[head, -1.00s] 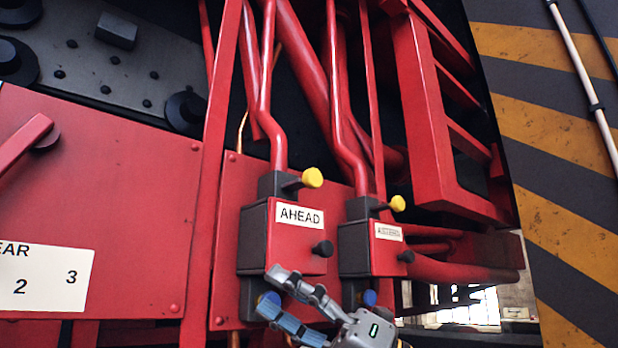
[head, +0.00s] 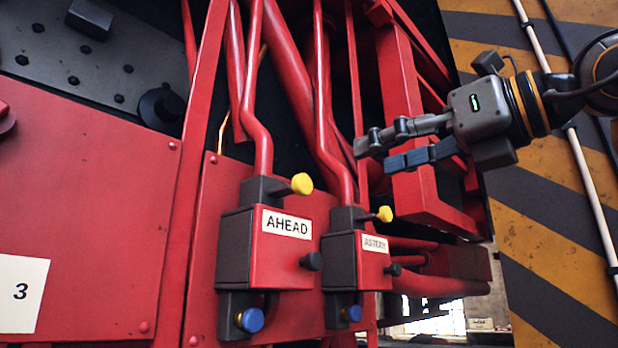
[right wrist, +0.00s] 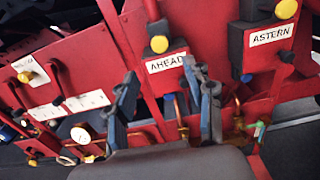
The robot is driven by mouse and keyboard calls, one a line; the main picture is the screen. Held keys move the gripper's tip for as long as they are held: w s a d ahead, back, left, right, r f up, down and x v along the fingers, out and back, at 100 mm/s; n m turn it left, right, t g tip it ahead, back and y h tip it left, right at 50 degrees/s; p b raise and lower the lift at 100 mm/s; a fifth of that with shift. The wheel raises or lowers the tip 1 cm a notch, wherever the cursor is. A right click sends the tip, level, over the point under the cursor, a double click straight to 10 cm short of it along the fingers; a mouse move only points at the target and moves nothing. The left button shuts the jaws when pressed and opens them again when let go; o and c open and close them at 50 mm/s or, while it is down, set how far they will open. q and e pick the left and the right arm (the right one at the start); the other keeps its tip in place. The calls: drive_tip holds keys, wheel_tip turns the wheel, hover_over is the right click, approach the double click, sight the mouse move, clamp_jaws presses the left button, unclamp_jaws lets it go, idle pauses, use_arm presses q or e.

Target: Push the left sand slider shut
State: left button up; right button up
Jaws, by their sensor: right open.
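The left red-and-black box marked AHEAD (head: 283,249) has a yellow knob (head: 301,183) on top, a black knob (head: 311,261) at its right front and a blue knob (head: 251,319) below. The box marked ASTERN (head: 372,267), to its right, has the same set of knobs. I cannot tell which knob is the sand slider. My right gripper (head: 375,155) is open and empty, up and to the right of the AHEAD box in the head view, apart from its knobs. In the right wrist view its fingers (right wrist: 160,75) straddle the AHEAD label (right wrist: 166,62). My left gripper is out of view.
Red pipes (head: 262,100) rise from both boxes. A red ladder-like frame (head: 412,120) stands behind my right gripper. A striped wall (head: 560,235) is at the right. The right wrist view also shows a gauge (right wrist: 80,135) and other labelled panels (right wrist: 45,113).

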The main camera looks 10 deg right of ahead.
sight(306, 182)
drive_tip(key=p+x, duration=0.4)
drive_tip(key=x, duration=0.7)
drive_tip(key=shift+w+a+r, duration=0.1)
drive_tip(key=shift+w+a, duration=0.5)
drive_tip(key=shift+w, duration=0.2)
clamp_jaws()
